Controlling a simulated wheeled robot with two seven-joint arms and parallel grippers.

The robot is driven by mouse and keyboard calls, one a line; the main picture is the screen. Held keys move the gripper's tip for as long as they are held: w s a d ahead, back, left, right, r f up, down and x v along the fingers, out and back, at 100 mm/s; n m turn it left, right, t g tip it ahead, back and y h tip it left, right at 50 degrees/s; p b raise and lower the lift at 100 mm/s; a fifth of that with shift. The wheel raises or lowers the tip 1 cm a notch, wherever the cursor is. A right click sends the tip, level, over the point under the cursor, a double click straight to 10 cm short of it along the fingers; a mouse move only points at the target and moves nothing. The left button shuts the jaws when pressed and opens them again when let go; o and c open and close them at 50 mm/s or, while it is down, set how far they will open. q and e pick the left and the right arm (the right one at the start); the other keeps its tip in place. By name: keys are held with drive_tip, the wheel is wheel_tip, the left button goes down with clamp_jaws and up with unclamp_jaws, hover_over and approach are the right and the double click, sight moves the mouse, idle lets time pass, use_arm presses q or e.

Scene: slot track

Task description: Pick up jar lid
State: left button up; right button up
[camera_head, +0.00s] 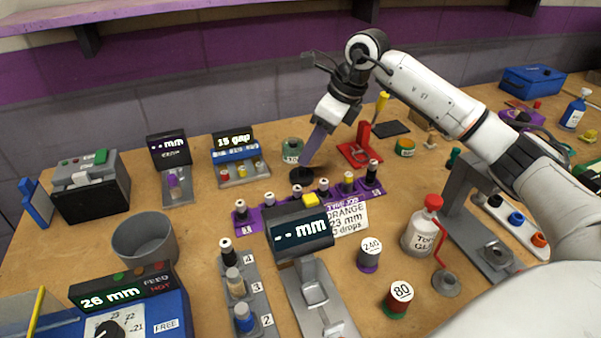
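A dark round piece (302,176), which looks like the jar lid, is at the back middle of the table. It is just in front of a greenish glass jar (292,151) with a pale label. My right gripper (304,165) reaches down from above, with its purple-grey fingers ending at the dark piece. The fingers are seen edge-on and overlap, so I cannot tell whether they grip it or only touch it. My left gripper is not in view.
A purple rack (285,213) with several small spools stands just in front of the lid. A grey display stand (307,235) is nearer. A red stand (360,152) is right of the gripper. A glue bottle (422,232) stands under my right arm.

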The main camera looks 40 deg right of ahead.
sight(302, 168)
drive_tip(key=x, duration=0.5)
drive_tip(key=shift+f+p, duration=0.25)
drive_tip(key=shift+p, duration=0.05)
clamp_jaws()
